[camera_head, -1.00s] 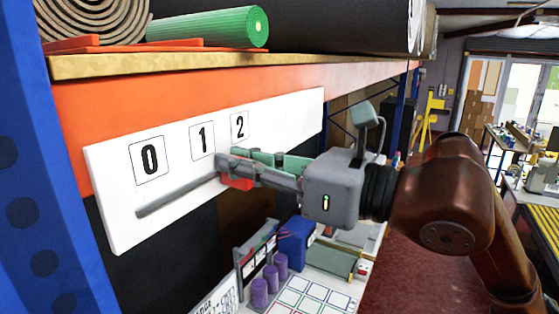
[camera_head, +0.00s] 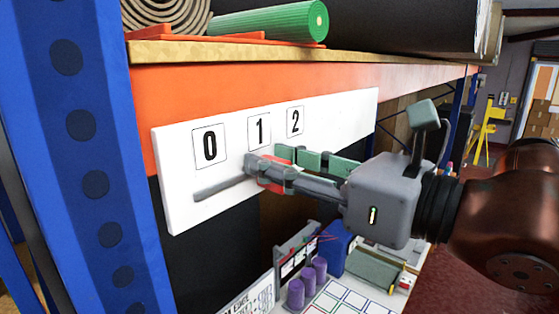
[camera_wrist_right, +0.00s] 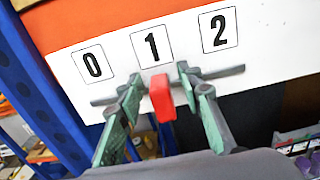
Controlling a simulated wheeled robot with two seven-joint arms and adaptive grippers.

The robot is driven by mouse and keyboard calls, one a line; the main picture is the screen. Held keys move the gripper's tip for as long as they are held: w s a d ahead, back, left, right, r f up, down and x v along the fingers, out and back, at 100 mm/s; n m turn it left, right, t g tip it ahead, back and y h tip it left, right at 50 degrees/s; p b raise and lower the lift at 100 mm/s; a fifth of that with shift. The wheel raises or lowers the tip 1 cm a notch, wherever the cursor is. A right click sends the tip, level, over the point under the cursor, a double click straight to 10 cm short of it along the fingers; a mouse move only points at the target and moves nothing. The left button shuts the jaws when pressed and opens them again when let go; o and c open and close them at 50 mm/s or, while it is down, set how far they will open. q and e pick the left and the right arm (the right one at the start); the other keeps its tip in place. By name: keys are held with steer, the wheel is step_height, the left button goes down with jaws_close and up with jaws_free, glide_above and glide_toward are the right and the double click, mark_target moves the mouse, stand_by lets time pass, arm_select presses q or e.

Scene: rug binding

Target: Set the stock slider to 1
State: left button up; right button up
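A white panel (camera_head: 180,160) carries the labels 0 (camera_head: 209,146), 1 (camera_head: 259,131) and 2 (camera_head: 295,121) above a grey slot (camera_head: 218,190). In the right wrist view, the red slider knob (camera_wrist_right: 162,97) stands out from the slot about below the label 1 (camera_wrist_right: 151,46). My right gripper (camera_wrist_right: 160,82) is open, one finger on each side of the knob, with a visible gap to both. In the head view my right gripper (camera_head: 262,168) hides most of the knob (camera_head: 277,160). My left gripper is not in view.
The panel hangs on an orange shelf beam (camera_head: 200,92), beside a blue perforated upright (camera_head: 95,140). A green roll (camera_head: 280,22) lies on the shelf above. Below are purple cylinders (camera_head: 296,292) and a blue bin (camera_head: 335,245).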

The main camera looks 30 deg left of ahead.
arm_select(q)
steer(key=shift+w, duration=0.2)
arm_select(e)
steer(key=v, duration=1.2)
